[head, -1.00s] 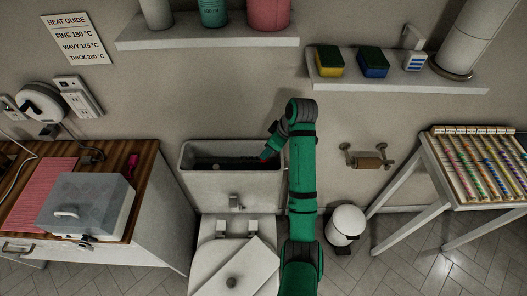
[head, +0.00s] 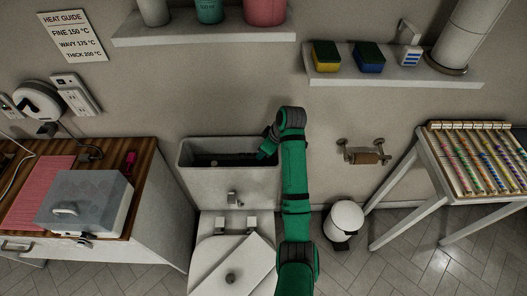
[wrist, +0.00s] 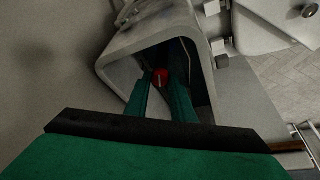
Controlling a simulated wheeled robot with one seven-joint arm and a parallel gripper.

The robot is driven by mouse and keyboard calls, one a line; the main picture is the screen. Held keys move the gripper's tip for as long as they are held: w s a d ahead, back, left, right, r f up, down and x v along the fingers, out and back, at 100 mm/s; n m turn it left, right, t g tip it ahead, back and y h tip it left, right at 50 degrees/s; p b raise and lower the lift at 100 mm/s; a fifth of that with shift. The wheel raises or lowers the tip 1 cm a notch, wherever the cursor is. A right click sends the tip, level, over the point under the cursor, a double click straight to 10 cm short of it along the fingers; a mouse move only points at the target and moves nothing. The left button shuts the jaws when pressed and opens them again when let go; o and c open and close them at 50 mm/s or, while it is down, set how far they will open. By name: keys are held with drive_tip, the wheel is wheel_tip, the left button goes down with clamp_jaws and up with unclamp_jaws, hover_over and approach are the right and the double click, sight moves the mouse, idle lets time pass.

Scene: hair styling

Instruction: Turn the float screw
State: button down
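The open toilet cistern (head: 232,184) stands against the wall with its top uncovered; it also shows in the wrist view (wrist: 118,62). The red float screw (wrist: 160,78) is inside it near the right end, a small round slotted head. My gripper (wrist: 160,84) reaches down into the cistern. Its two green fingers are apart, with the red screw head between their tips. I cannot tell whether the fingers touch it. In the head view, my gripper (head: 266,152) is at the cistern's right end and hides the screw.
The cistern's walls rise close around my fingers. The cistern lid (head: 240,268) lies askew on the toilet below. A wooden-topped cabinet (head: 140,172) stands left, a paper holder (head: 364,155) and white bin (head: 346,219) right. Shelves (head: 205,38) are above.

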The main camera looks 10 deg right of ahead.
drive_tip(key=shift+m, duration=0.4)
